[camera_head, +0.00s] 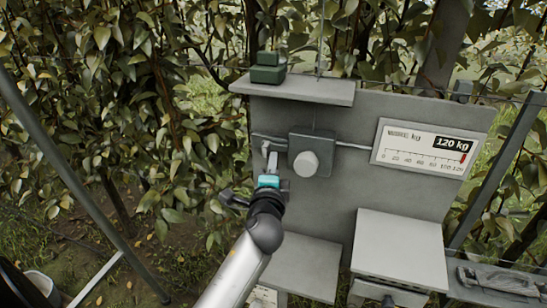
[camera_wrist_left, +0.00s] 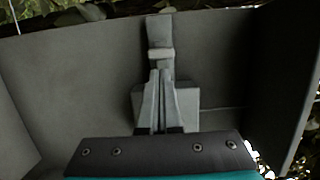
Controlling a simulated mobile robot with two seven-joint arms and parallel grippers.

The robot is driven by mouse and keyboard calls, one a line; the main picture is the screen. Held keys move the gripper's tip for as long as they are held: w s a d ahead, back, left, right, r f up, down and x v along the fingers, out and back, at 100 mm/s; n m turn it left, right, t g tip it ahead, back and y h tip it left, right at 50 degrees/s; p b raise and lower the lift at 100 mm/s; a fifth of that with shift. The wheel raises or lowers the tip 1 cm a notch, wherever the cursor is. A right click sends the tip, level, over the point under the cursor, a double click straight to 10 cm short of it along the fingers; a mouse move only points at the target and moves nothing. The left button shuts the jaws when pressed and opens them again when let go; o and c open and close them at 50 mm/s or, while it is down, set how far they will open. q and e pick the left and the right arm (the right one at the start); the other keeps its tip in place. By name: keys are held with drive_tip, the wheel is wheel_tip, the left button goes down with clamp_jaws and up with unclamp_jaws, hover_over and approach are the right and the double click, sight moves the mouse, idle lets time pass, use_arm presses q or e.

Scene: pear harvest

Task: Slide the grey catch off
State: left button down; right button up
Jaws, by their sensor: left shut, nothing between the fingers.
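The grey catch (camera_head: 265,146) appears to be the small piece at the left end of a bar on the grey board, beside a square block with a round knob (camera_head: 305,163). In the left wrist view a grey upright piece with a paler band (camera_wrist_left: 160,40) stands just beyond my fingertips; it may be the catch. My left gripper (camera_head: 273,160) is shut and empty, its tips close to the catch and left of the block. Whether they touch it I cannot tell. My right gripper is not in view.
A shelf (camera_head: 300,89) with a dark green block (camera_head: 268,70) juts out above. Pale boxes (camera_head: 400,250) stand below. Leafy branches and wires are behind; slanted poles flank the board.

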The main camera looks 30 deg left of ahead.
use_arm(q)
drive_tip(key=shift+w+a, duration=0.3)
drive_tip(key=shift+w, duration=0.3)
drive_tip(key=a, duration=0.2)
drive_tip(key=s+a+p, duration=0.1)
drive_tip(key=shift+a, duration=0.35)
